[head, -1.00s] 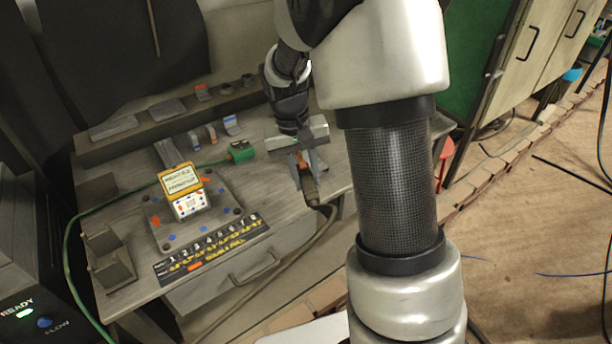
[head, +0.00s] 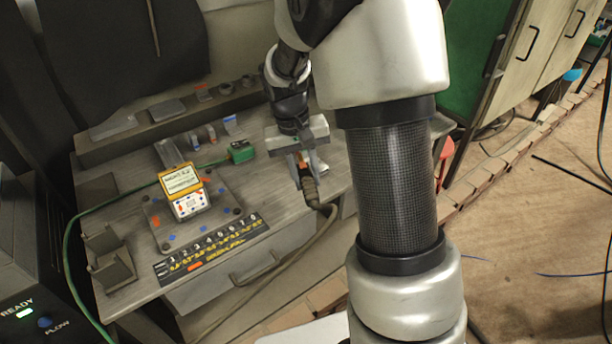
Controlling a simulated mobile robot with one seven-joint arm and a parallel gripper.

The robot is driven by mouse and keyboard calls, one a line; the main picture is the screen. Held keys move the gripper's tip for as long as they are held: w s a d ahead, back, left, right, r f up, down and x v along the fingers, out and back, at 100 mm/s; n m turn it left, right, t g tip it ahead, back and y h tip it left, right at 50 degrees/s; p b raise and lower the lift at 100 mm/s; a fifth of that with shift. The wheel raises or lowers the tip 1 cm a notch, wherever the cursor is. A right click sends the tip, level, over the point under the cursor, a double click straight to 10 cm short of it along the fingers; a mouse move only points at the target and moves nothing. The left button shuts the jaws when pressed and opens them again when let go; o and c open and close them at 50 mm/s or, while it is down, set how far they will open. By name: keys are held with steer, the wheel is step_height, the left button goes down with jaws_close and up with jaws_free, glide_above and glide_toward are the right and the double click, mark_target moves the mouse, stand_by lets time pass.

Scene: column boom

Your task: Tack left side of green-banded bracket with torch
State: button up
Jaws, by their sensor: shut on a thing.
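My gripper (head: 306,168) is at the right end of the grey workbench, pointing down. It is shut on the torch (head: 309,188), a dark handle with orange parts and a hose trailing from it. I cannot tell how far the torch is above the bench. Small upright brackets stand at the back of the bench, one with a blue band (head: 230,122). I cannot make out a green band on any of them.
A green clamp (head: 241,151) with a green cable lies between my gripper and the plate. A numbered strip (head: 212,248) runs along the bench front. The hose (head: 325,228) hangs over the front edge. My arm blocks the view at right.

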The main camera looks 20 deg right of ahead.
steer(key=shift+s+a+r+p, duration=0.15)
steer(key=shift+s+r+p, duration=0.25)
steer(key=shift+r+p, duration=0.8)
steer(key=shift+s+a+r+p, duration=0.3)
steer(key=shift+r+p, duration=0.45)
steer(key=shift+r, duration=0.9)
steer(key=shift+s+a+r+p, duration=0.1)
steer(key=shift+s+r+p, duration=0.35)
steer(key=shift+r+p, duration=0.75)
steer(key=shift+r, duration=0.15)
